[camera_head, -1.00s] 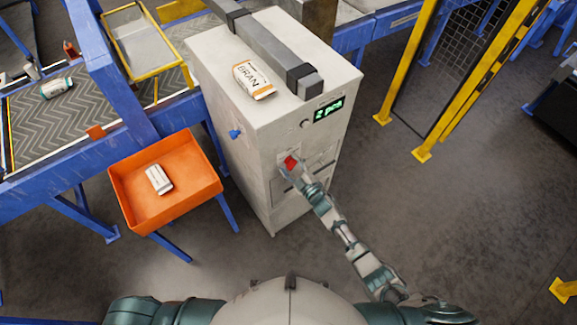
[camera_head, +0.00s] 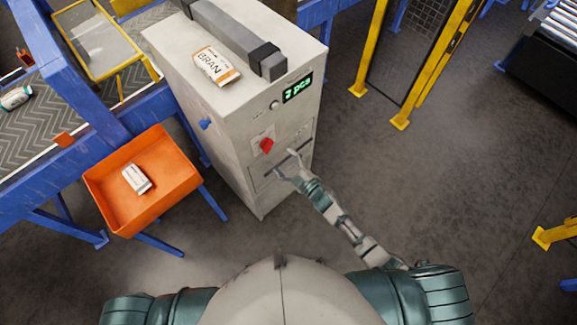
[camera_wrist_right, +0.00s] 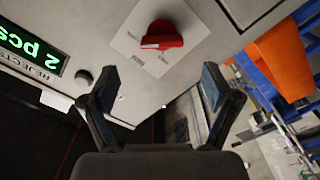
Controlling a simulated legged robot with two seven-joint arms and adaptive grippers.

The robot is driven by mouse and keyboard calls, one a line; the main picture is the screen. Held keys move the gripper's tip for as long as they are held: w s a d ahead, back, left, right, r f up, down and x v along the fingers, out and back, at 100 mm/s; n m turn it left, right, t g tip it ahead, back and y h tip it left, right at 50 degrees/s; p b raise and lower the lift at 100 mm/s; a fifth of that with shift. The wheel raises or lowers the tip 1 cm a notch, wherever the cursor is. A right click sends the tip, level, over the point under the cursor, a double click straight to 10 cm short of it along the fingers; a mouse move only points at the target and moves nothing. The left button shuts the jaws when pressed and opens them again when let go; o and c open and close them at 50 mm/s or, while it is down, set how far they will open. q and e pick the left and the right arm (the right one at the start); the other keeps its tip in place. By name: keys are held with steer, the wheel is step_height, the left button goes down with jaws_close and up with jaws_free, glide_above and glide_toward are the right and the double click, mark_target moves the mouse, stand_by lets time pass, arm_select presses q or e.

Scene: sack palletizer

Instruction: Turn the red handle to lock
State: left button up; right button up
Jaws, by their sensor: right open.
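The red handle (camera_head: 266,145) is a small knob on a pale plate on the front of the grey cabinet (camera_head: 235,150). In the right wrist view the red handle (camera_wrist_right: 165,38) shows whole, on a white plate with small print too blurred to read. My right gripper (camera_head: 286,164) is open and empty, just below and to the right of the handle, apart from it. In the right wrist view its two spread fingers (camera_wrist_right: 158,90) have nothing between them, and the handle is beyond their tips. My left gripper is out of view.
A BRAN pack (camera_head: 216,66) lies on the cabinet top beside a dark bar (camera_head: 235,38). The cabinet front has a green display (camera_head: 297,88) and a round button (camera_head: 274,105). An orange bin (camera_head: 110,195) with a white pack stands left.

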steer(key=s, duration=0.3)
steer(key=shift+s+r, duration=0.1)
steer(key=shift+r, duration=0.15)
steer(key=shift+d, duration=0.15)
steer(key=s+d+f+m+g+h, duration=0.2)
steer(key=s+d+f+m+h, duration=0.15)
steer(key=f, duration=0.65)
steer(key=s+d+f+m+g+h, duration=0.1)
steer(key=s+d+f+m+h, duration=0.1)
steer(key=s+d+f, duration=0.5)
steer(key=s+d+f+m+g+h, duration=0.2)
steer(key=f+m, duration=0.1)
steer(key=f, duration=0.9)
steer(key=s+d+f+m+g+h, duration=0.1)
steer(key=s+f, duration=0.4)
steer(key=s, duration=0.6)
steer(key=s+d+f+m+g+h, duration=0.1)
steer(key=s+d+f+m+g, duration=0.1)
steer(key=s, duration=0.9)
steer(key=s+d+f+m+g+h, duration=0.1)
steer(key=s+f+g, duration=0.4)
steer(key=s, duration=0.6)
step_height(320, 180, down, 3)
steer(key=shift+s+d+r+m+g, duration=0.2)
steer(key=shift+d+m+g, duration=0.3)
steer(key=shift+d, duration=0.7)
